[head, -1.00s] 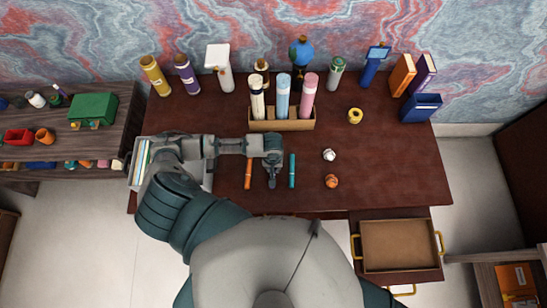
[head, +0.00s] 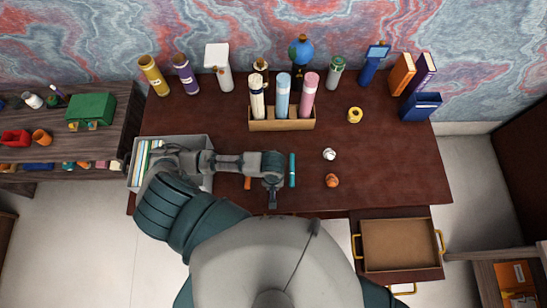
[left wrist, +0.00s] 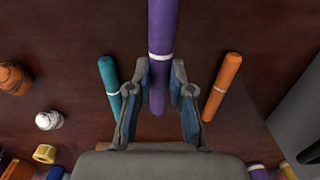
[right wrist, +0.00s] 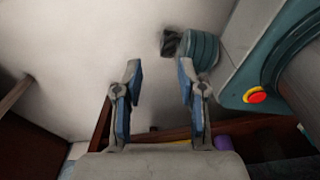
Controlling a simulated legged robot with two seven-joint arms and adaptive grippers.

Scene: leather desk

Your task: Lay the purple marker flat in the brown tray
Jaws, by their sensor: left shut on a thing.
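The purple marker (left wrist: 161,30) is between the fingers of my left gripper (left wrist: 160,75) in the left wrist view, and the gripper is shut on it. In the head view my left gripper (head: 272,195) is near the desk's front edge and hides the marker; its height above the desk is unclear. The brown tray (head: 400,267) with yellow handles is at the front right, empty, beyond the desk's front edge and well right of the gripper. My right gripper (right wrist: 160,75) is open and empty in the right wrist view and does not show in the head view.
A teal marker (head: 292,170) and a mostly covered orange marker (head: 247,184) flank my left gripper. A white object (head: 329,154) and an orange-brown one (head: 332,181) lie to the right. A wooden holder (head: 283,125) stands behind. The desk's right front is clear.

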